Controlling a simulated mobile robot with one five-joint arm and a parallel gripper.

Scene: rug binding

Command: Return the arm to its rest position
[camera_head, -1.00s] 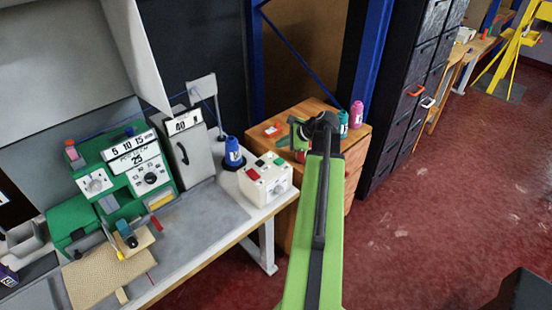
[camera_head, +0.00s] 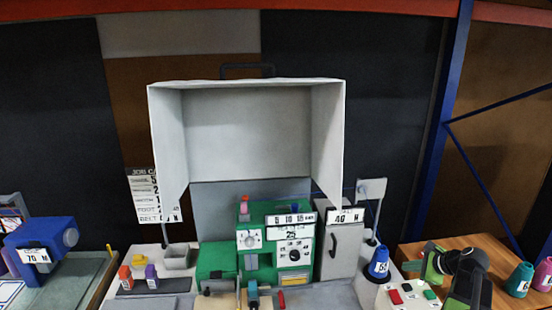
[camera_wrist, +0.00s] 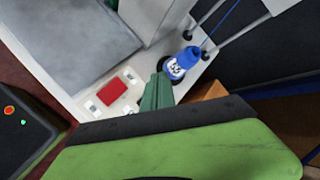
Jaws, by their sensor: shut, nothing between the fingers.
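My arm shows at the lower right of the head view, with its black joint (camera_head: 466,264) and green parts in front of the wooden cabinet. My gripper (camera_wrist: 157,92) shows in the wrist view as a narrow dark green tip beyond the wide green and black part of my arm. It is shut and empty. In that view the tip overlaps the edge of the white control box (camera_wrist: 110,95) with a red button, close to a blue thread cone (camera_wrist: 182,63). I cannot tell whether it touches either.
The green machine (camera_head: 270,245) stands on the bench under a white hood (camera_head: 248,135). A grey box labelled 40 (camera_head: 340,248) and the blue cone (camera_head: 378,262) stand right of it. A blue machine (camera_head: 40,245) is at far left.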

